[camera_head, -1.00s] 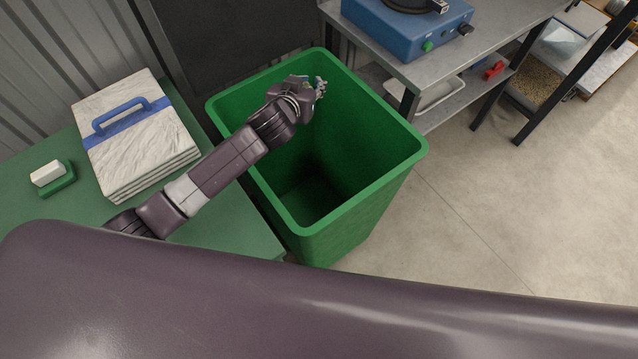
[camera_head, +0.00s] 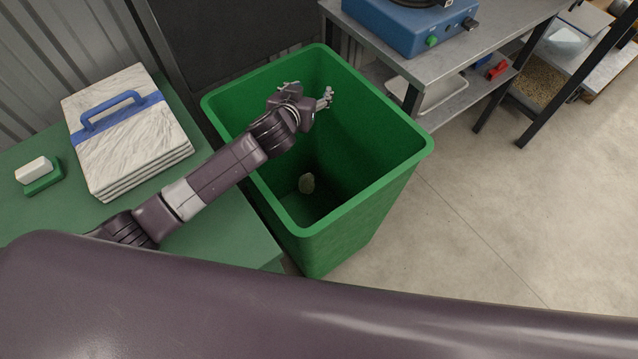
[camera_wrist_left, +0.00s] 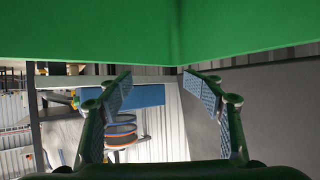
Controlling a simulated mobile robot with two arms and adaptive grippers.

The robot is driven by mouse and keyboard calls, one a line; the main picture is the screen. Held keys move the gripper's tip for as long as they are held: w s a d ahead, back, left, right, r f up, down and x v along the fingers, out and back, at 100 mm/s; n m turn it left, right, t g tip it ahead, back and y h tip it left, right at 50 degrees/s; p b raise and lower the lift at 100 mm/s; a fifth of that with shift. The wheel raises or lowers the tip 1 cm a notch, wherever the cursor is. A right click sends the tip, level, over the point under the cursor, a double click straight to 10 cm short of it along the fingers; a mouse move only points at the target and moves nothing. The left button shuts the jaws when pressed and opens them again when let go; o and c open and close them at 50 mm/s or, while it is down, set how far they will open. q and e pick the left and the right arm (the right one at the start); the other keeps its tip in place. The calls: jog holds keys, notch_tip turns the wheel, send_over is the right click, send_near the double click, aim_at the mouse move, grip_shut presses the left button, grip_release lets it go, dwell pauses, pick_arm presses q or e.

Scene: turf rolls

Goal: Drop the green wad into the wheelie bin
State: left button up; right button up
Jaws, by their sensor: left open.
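The green wheelie bin (camera_head: 365,215) stands open in the middle of the head view. In the left wrist view the two fingers (camera_wrist_left: 165,100) are apart and empty, and the bin's green wall (camera_wrist_left: 90,35) fills the top. My right gripper does not show.
A green table (camera_head: 225,225) on the left holds a strapped stack of white slabs (camera_head: 130,150) and a green-and-white block (camera_head: 38,175). A metal bench (camera_head: 440,60) with a blue device (camera_head: 400,25) stands behind on the right. The floor at right is clear.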

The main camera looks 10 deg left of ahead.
pick_arm(q)
jog(key=v, duration=1.2)
jog(key=shift+s+f, duration=0.1)
dwell(0.4)
